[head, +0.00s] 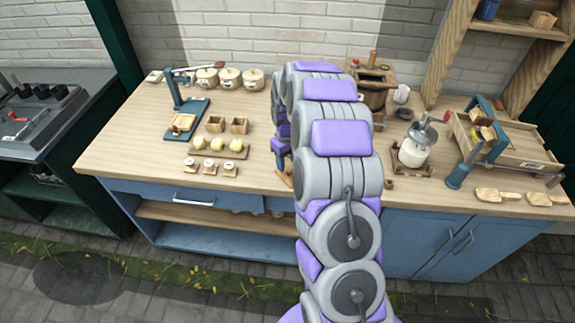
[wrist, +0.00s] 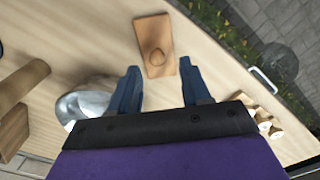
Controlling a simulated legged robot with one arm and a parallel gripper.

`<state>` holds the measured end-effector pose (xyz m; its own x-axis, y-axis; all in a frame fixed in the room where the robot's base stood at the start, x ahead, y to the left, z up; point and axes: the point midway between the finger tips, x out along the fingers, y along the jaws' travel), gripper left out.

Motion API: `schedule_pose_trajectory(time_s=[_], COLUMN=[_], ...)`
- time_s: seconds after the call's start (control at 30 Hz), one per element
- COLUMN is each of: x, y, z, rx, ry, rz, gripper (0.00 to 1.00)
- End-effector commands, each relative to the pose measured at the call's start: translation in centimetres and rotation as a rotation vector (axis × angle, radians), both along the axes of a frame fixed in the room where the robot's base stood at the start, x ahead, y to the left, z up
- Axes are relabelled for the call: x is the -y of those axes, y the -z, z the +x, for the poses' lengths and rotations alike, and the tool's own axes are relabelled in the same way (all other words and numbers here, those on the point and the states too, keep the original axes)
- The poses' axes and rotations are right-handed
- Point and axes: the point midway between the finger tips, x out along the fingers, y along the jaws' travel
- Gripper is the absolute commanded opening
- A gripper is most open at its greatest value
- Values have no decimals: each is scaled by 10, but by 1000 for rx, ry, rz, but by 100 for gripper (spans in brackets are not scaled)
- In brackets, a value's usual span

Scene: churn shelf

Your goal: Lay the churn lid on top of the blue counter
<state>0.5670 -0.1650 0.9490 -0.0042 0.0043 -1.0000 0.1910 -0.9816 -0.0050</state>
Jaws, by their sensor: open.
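The blue counter (head: 130,150) has a pale wooden top and blue cabinets below; its top also shows in the wrist view (wrist: 100,30). A flat rectangular wooden piece with a round mark, possibly the churn lid (wrist: 151,27), lies on the top. It shows in the head view (head: 285,179) near the front edge, partly behind my arm. My gripper (wrist: 160,68) is open and empty, its dark blue fingers apart, with the wooden piece just beyond and between the tips. I cannot tell whether they touch. In the head view my arm largely hides the gripper.
A shiny metal vessel (wrist: 88,103) is left of my fingers in the wrist view. Wooden moulds (head: 213,169) and cream jars (head: 229,78) stand left on the counter. A wooden tub (head: 371,93), a white jar (head: 413,155) and a wooden tray (head: 505,148) stand right.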

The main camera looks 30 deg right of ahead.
Motion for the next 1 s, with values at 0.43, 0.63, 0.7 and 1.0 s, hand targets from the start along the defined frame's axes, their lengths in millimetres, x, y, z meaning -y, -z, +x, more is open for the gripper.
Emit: schedule_pose_trajectory(time_s=[0.43, 0.63, 0.7, 1.0], x=[1, -5, -14, -81], y=[-80, -87, -95, -155], z=[1, -3, -12, -92], rx=[3, -1, -4, -32], ry=[0, -1, -2, 9], rz=[0, 3, 8, 26], gripper=[47, 47, 47, 47])
